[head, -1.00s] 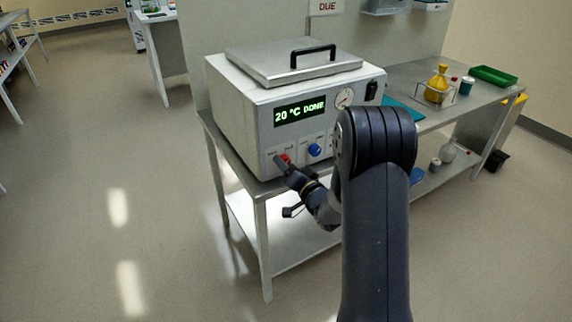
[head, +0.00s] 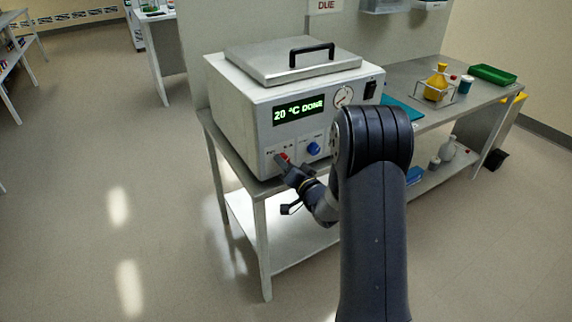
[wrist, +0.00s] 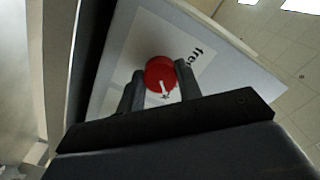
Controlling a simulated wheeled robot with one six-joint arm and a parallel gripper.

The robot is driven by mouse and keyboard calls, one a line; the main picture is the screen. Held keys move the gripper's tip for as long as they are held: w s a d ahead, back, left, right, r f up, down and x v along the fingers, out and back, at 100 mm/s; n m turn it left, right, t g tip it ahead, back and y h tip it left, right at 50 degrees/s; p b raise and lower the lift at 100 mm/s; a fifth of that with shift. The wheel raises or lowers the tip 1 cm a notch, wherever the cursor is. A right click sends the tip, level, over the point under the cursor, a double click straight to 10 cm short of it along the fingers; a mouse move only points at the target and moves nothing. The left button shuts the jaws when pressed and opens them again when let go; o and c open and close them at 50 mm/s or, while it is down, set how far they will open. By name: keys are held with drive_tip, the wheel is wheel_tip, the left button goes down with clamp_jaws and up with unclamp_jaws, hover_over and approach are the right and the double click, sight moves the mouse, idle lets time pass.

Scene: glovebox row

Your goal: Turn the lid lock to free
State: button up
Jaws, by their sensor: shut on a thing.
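The lid lock is a round red knob (wrist: 161,74) with a white pointer mark, on the front panel of a white box-shaped unit (head: 240,118). In the wrist view the word "free" is partly readable beside the knob. My gripper (wrist: 158,88) is shut on the red knob, one finger on each side of it. In the head view the knob (head: 284,158) shows small at the panel's lower left, partly covered by my gripper (head: 282,163). The metal lid (head: 270,66) with a black handle lies flat on top of the unit.
A blue knob (head: 313,149) sits just right of the red one. A green display (head: 298,110) reads "20 °C DONE", with a round gauge (head: 343,96) beside it. The metal bench (head: 425,75) holds a yellow flask (head: 437,84) and green tray (head: 492,75). Floor at left is clear.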

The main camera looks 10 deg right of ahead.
drive_tip(key=shift+f+n+b, duration=0.1)
drive_tip(key=shift+n+b, duration=0.2)
drive_tip(key=shift+b, duration=0.2)
drive_tip(key=shift+d+n+b, duration=0.1)
drive_tip(key=shift+n+b, duration=8.5)
drive_tip(key=shift+b, duration=0.25)
drive_tip(key=o, duration=1)
drive_tip(key=shift+c, duration=0.2)
